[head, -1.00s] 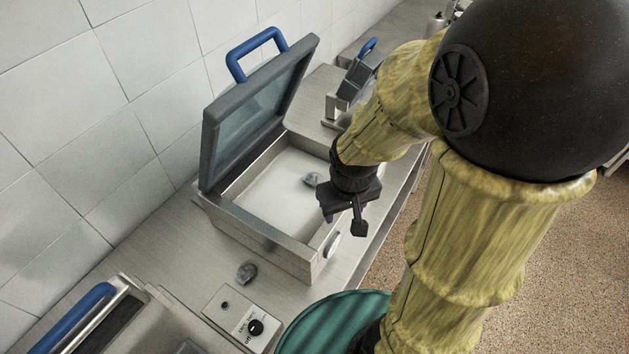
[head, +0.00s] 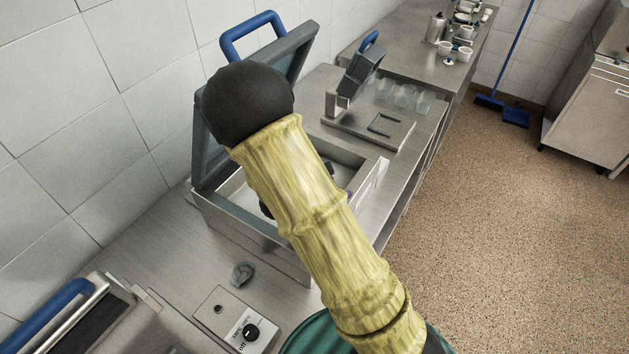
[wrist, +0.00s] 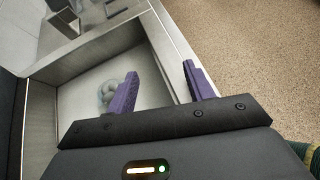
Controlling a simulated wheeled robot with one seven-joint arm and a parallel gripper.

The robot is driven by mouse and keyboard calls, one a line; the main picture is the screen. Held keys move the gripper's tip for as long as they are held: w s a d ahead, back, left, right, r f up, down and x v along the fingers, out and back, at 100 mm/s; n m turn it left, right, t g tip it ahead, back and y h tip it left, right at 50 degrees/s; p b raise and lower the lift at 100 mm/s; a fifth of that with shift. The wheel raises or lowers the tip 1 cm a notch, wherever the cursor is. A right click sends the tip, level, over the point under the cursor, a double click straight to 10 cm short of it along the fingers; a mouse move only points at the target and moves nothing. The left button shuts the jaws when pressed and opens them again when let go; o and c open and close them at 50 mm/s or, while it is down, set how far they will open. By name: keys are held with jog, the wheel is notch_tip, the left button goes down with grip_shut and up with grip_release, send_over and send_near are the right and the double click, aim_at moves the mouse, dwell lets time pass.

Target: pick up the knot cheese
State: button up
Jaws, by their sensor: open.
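A grey-blue knotted lump, which looks like the knot cheese (wrist: 107,91), lies on the pale floor of an open metal basin in the wrist view. The left finger partly covers it. My gripper (wrist: 160,70) is open with two purple fingers and nothing between them. In the picture, the knot is left of the left finger, and the basin's wall passes behind the gap between the fingers. In the head view, my arm hides the knot and most of the gripper. A similar grey lump (head: 242,273) lies on the counter in front of the basin.
The metal basin (head: 228,214) has a raised lid with a blue handle (head: 252,32) against the tiled wall. A control box with a dial (head: 238,326) sits nearby on the counter. A grey device (head: 361,72) stands beyond the basin. Open floor lies to the right.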

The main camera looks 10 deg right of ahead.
jog(key=w+a+f+n+t+b, duration=0.1)
jog(key=w+a+n, duration=0.1)
jog(key=w+a+f+n+t+y+b, duration=0.1)
jog(key=a+f+n+t, duration=0.1)
jog(key=w+a+f+n+t+b, duration=0.1)
jog(key=w+a+f+n, duration=0.1)
jog(key=n, duration=0.1)
jog(key=shift+w+a+f+t+y, duration=0.15)
jog(key=shift+w+f+t+y, duration=0.1)
jog(key=shift+w+t+y, duration=0.1)
jog(key=shift+w+a+n, duration=0.2)
jog(key=shift+a+n, duration=0.1)
jog(key=shift+a, duration=0.05)
jog(key=shift+d, duration=0.1)
jog(key=shift+w+d+f, duration=0.1)
jog(key=shift+w+d, duration=0.1)
jog(key=shift+w, duration=0.05)
jog(key=shift+p+x, duration=0.45)
jog(key=shift+x, duration=0.35)
